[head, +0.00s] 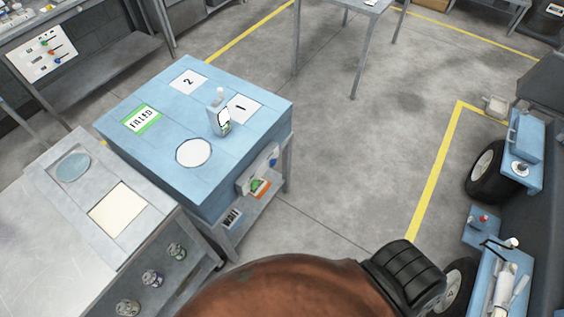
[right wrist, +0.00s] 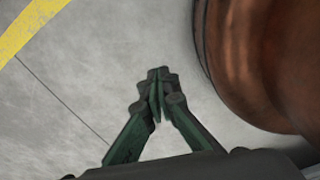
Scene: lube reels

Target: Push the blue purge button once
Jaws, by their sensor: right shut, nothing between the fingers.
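A small blue button (head: 273,161) shows on the front side of the light-blue bench (head: 205,182), near its right corner. A green button (head: 257,185) with an orange plate is below and left of it. My right gripper (right wrist: 155,76) shows in the right wrist view with its dark green fingers shut together and empty. It is over bare grey floor, with no button or bench in that view. Neither gripper shows in the head view, so my left gripper is out of sight.
A white-and-grey bottle-like device (head: 219,116) stands on the bench by the pad marked 1 (head: 242,107). Wheeled blue equipment (head: 522,150) stands at right. Floor (head: 350,160) between is clear.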

